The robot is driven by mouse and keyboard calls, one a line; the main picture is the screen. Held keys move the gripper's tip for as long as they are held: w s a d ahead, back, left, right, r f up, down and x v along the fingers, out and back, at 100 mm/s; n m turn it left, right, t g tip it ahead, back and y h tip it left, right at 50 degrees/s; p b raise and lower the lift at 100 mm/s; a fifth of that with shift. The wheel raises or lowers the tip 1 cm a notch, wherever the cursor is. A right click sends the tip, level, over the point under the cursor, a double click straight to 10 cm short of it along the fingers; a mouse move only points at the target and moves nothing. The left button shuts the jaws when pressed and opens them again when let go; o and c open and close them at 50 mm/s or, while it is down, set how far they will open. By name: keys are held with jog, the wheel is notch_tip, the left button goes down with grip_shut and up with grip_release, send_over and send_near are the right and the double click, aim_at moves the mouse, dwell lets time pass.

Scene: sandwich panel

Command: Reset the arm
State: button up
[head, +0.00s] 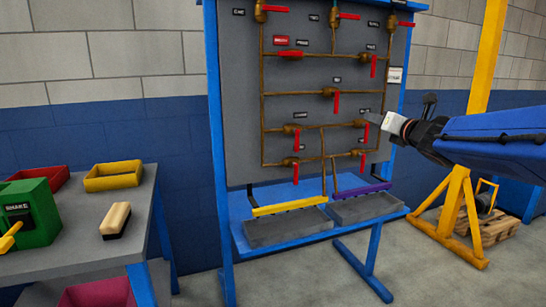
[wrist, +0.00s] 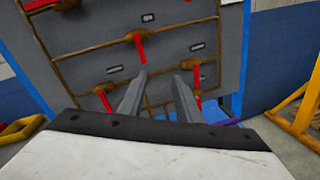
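My gripper (head: 372,118) reaches in from the right in the head view, in front of the right side of the grey pipe panel (head: 235,120). In the wrist view my gripper (wrist: 159,78) has its two grey fingers apart, with nothing between them. The panel carries copper pipes and several valves with red handles. One red handle (wrist: 139,47) shows just above and beyond the fingers in the wrist view. I see no contact between the fingers and a valve. The head view shows the fingertips small and partly blurred against the panel.
A blue stand (head: 283,230) below the panel holds grey trays, a yellow strip and a purple strip. A grey table (head: 75,245) at left bears yellow and red bins, a brush and a green box. A yellow post and yellow trestle (head: 450,215) stand at right.

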jog(key=s+d+f+m+g+h, duration=0.3)
jog(key=s+f+m+g+h, duration=0.3)
jog(key=s+f+m, duration=1.15)
jog(key=s+a+f+m+g+y, duration=0.1)
jog(key=s+a+f+m+g, duration=0.2)
jog(key=s+f+m, duration=0.4)
jog(key=s+a+f+m+g+y, duration=0.2)
jog(key=s+a+f+m, duration=0.4)
jog(key=s, duration=0.9)
jog(key=f+m+g, duration=0.1)
jog(key=m, duration=0.1)
jog(key=shift+f+m+g+y, duration=0.2)
jog(key=shift+m+g+y, duration=0.1)
jog(key=shift+m+g, duration=0.1)
jog(key=shift+w+d, duration=0.1)
